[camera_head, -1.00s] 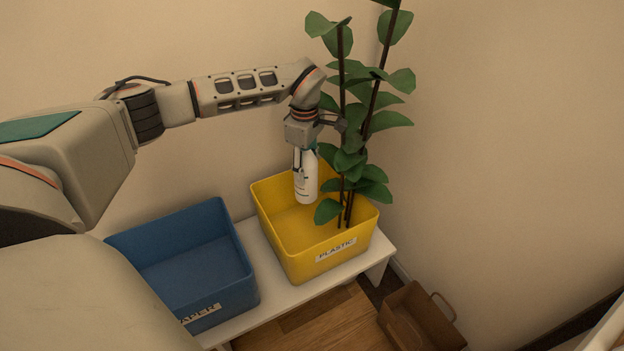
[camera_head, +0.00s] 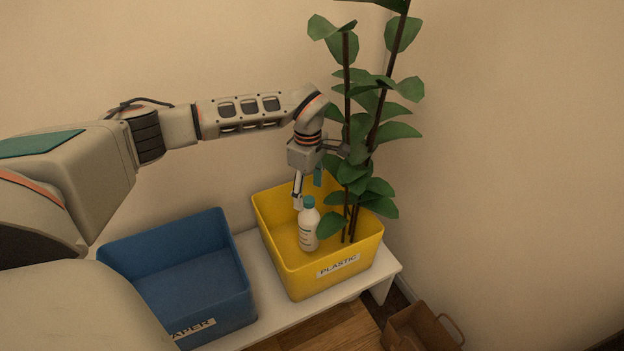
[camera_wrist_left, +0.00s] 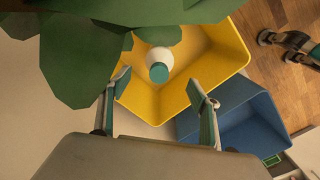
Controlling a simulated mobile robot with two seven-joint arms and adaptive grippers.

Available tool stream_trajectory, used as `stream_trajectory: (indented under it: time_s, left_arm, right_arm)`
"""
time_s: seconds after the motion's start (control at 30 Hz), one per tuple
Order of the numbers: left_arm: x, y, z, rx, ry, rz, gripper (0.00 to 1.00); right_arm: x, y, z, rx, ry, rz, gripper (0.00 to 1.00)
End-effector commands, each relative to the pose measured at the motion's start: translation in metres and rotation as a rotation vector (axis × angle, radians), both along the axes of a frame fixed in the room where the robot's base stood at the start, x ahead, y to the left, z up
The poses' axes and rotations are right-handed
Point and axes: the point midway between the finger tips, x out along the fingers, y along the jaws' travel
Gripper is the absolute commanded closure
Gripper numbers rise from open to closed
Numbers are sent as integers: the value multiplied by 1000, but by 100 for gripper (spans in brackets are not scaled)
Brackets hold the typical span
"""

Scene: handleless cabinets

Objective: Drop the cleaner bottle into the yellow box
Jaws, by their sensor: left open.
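The white cleaner bottle (camera_head: 309,227) with a teal cap is inside the yellow box (camera_head: 276,237), upright or nearly so; whether it touches the floor of the box is unclear. The box is labelled PLASTIC. My left gripper (camera_head: 308,190) is above the bottle, open and apart from it. In the left wrist view the bottle's cap (camera_wrist_left: 159,73) shows beyond and between the spread fingers (camera_wrist_left: 161,92), with the yellow box (camera_wrist_left: 222,55) around it. My right gripper (camera_wrist_left: 290,42) seems to show at the right edge of the wrist view, too unclear to judge.
A blue box (camera_head: 216,262) labelled PAPER stands left of the yellow one on a white bench (camera_head: 274,316). A leafy plant (camera_head: 362,130) rises close to my left gripper, its leaves overlapping the yellow box. A brown container (camera_head: 412,328) is on the floor at right.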

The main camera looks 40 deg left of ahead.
Motion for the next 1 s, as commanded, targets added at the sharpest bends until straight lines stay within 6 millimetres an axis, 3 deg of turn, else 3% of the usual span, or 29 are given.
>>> stream_trajectory:
  time_s: [0.13, 0.27, 0.7, 1.0]
  left_arm:
    - [0, 0, 3, 0, 0, 0, 37]
    - [1, 0, 18, 0, -3, -2, 37]
    - [0, 1, 101, 2, -3, 0, 37]
    - [0, 0, 120, 0, 0, 0, 37]
  right_arm:
    - [-1, -1, 0, -2, -1, 3, 59]
    - [0, 0, 1, -1, 0, 2, 59]
    - [0, 0, 1, -1, -2, 1, 59]
    - [0, 0, 0, -2, -1, 1, 59]
